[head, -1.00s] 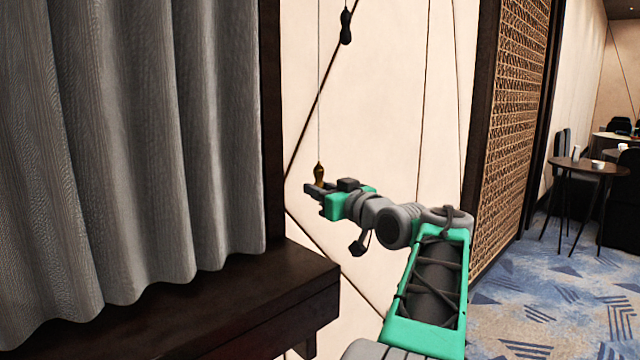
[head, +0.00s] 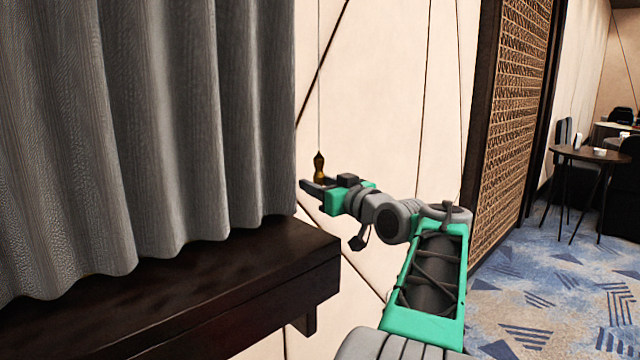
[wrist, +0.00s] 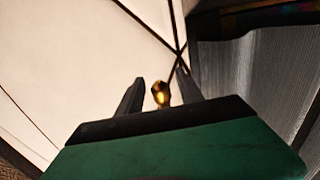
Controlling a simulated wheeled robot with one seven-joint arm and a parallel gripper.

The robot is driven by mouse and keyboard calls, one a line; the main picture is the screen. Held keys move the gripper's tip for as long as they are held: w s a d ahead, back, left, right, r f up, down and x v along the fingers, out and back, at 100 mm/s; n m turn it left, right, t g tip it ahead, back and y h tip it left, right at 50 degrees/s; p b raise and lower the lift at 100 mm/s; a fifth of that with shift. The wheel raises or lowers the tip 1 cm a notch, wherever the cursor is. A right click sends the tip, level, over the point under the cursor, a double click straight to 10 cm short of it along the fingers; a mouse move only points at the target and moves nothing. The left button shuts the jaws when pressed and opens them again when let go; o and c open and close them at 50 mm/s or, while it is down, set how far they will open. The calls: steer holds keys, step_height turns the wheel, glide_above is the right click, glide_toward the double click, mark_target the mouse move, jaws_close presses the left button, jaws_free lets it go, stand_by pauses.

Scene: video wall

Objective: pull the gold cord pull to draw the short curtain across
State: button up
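The gold cord pull (head: 319,167) hangs on a thin cord right of the curtain, in front of the pale wall.
A dark wooden ledge (head: 250,285) juts out below the curtain, left of my forearm. A woven lattice panel (head: 510,120) stands on the right. Beyond it are a small round table (head: 590,153) and blue patterned carpet (head: 560,290).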

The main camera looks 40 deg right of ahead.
steer(key=shift+r, duration=0.1)
steer(key=shift+s, duration=0.35)
steer(key=s, duration=0.7)
steer(key=shift+a+p, duration=0.4)
steer(key=shift+a, duration=0.05)
